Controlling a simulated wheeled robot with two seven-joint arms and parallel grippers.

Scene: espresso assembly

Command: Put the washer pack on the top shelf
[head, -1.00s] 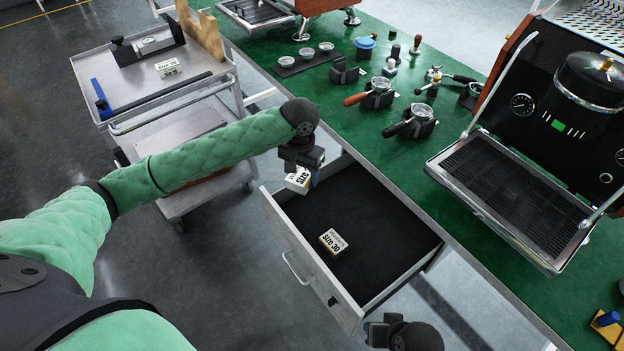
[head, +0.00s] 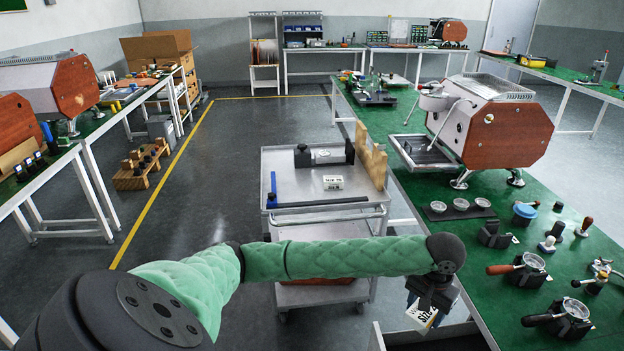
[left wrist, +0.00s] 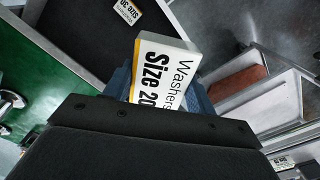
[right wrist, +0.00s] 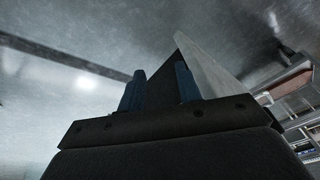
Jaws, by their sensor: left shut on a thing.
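My left gripper (head: 428,297) is shut on a white washer pack (head: 420,314) and holds it beside the green bench, above the drawer at the bottom of the head view. In the left wrist view the held pack (left wrist: 160,75) reads "Washers Size 20" and sits between the blue fingers. The grey cart's top shelf (head: 290,185) lies left of and beyond the gripper. Another white pack (head: 333,182) lies on that shelf. My right gripper (right wrist: 160,88) shows only in its wrist view, its blue fingers apart, with a grey panel edge behind them.
The open drawer holds a Size 30 pack (left wrist: 128,11). Portafilters (head: 524,268) stand on the bench.

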